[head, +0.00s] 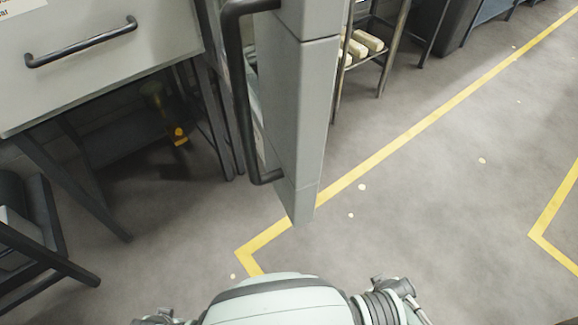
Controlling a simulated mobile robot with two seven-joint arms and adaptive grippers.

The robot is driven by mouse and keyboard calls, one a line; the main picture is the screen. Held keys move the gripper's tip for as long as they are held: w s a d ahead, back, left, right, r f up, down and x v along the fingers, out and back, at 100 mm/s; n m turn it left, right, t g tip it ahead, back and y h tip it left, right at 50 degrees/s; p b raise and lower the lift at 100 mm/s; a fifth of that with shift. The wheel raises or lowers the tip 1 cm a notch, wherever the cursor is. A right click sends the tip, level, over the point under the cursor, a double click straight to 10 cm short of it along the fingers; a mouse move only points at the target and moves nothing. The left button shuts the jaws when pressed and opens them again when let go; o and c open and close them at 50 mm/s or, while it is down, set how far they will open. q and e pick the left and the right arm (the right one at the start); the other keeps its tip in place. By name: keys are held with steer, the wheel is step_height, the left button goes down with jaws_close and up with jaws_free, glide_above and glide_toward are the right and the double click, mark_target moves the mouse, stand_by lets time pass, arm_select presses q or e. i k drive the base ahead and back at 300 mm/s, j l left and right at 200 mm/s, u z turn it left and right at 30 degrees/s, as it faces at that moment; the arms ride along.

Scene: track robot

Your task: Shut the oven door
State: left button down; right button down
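The oven door (303,105) stands open, a tall grey panel seen nearly edge-on in the middle of the head view, its lower corner pointing toward me. Its long dark bar handle (240,100) runs along the left side of the door. The oven body behind it is mostly hidden or out of frame. Neither of my grippers shows; only my own body and parts of my arms are at the bottom edge. Nothing of mine visibly touches the door.
A light grey cabinet front with a dark handle (82,43) stands on dark legs at the upper left. A dark metal frame (40,250) is at the lower left. A rack with pale blocks (362,42) is behind the door. Floor with yellow lines (430,119) is clear to the right.

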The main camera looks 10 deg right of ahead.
mark_target(283, 114)
steer(key=k+l+u, duration=0.1)
steer(key=l, duration=0.25)
steer(key=k+l+u, duration=0.1)
steer(key=l, duration=0.25)
steer(key=k+l+u, duration=0.1)
steer(key=l, duration=0.2)
steer(key=k+l+u, duration=0.1)
steer(key=l, duration=0.25)
